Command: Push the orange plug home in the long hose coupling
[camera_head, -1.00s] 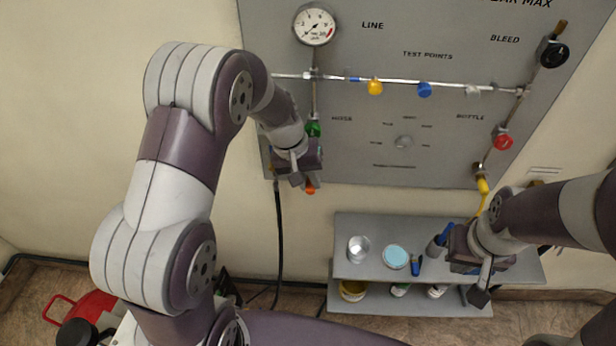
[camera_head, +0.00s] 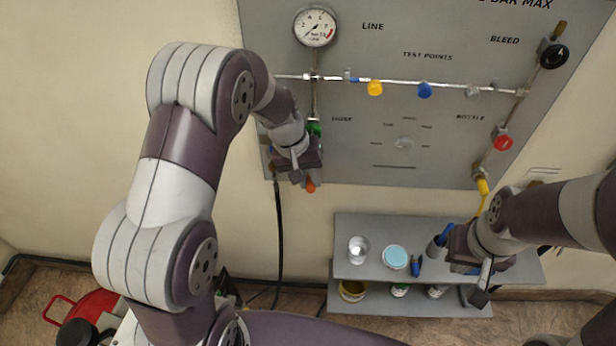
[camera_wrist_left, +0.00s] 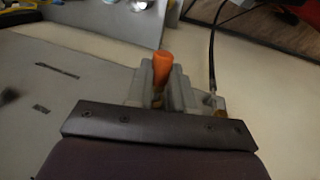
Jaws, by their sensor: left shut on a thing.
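My left gripper (camera_head: 303,178) is in front of the panel's lower left edge, below a green knob. It is shut on the orange plug (camera_head: 310,187), whose orange end sticks out below the fingers. In the left wrist view the orange plug (camera_wrist_left: 162,68) stands between the two fingers (camera_wrist_left: 160,92). A black hose (camera_head: 278,225) hangs from the panel's lower left, just left of the gripper. The hose (camera_wrist_left: 211,55) and its end fitting (camera_wrist_left: 214,101) show right of the fingers in the wrist view. I cannot tell which coupling is the long one. My right gripper (camera_head: 482,285) is by the shelf, its jaws unclear.
The grey panel (camera_head: 360,150) carries a gauge (camera_head: 315,26), a pipe with coloured caps and a red knob (camera_head: 503,142). A red object (camera_head: 88,306) lies at lower left.

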